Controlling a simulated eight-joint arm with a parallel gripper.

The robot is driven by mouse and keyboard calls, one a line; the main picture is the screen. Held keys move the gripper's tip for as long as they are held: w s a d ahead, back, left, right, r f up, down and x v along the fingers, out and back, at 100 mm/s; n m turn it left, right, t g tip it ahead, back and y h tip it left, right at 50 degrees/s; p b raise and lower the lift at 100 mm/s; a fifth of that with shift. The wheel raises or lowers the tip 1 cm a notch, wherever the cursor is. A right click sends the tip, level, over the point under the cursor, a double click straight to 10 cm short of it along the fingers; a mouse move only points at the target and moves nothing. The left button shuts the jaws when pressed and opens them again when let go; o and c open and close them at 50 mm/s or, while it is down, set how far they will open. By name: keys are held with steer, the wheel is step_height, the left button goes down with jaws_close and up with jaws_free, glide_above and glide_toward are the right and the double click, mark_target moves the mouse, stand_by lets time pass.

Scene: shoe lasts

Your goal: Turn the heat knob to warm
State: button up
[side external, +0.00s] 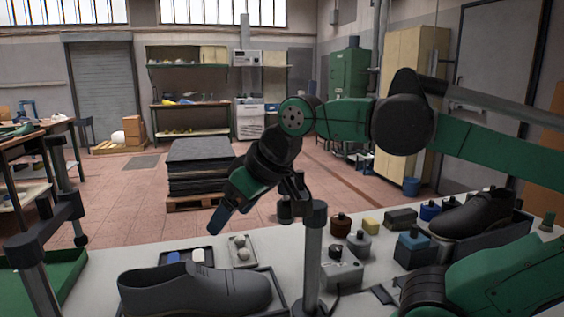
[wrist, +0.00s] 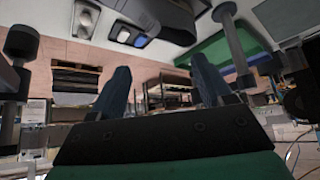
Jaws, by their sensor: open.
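A small grey box (side external: 345,275) with a black knob (side external: 335,252) on top stands on the bench, just right of the dark post; it looks like the heat control. Its markings are too small to read, so I cannot tell the setting. My gripper (side external: 218,222) hangs in the air left of the post, tilted down and left, apart from the box. In the wrist view my gripper (wrist: 163,75) shows two dark blue fingers spread apart with nothing between them. I cannot make out the knob in the wrist view.
A dark post (side external: 314,260) stands between my gripper and the box. A grey shoe last (side external: 195,290) lies in front, with a small tray (side external: 242,250) behind it. Several knobbed blocks and a dark shoe (side external: 475,214) crowd the right. A green tray (side external: 22,275) is at left.

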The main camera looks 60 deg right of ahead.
step_height(320, 180, up, 8)
steer(key=m+g, duration=0.6)
steer(key=g, duration=0.1)
glide_above(335, 247)
step_height(335, 247, down, 20)
steer(key=shift+f, duration=3.25)
jaws_close()
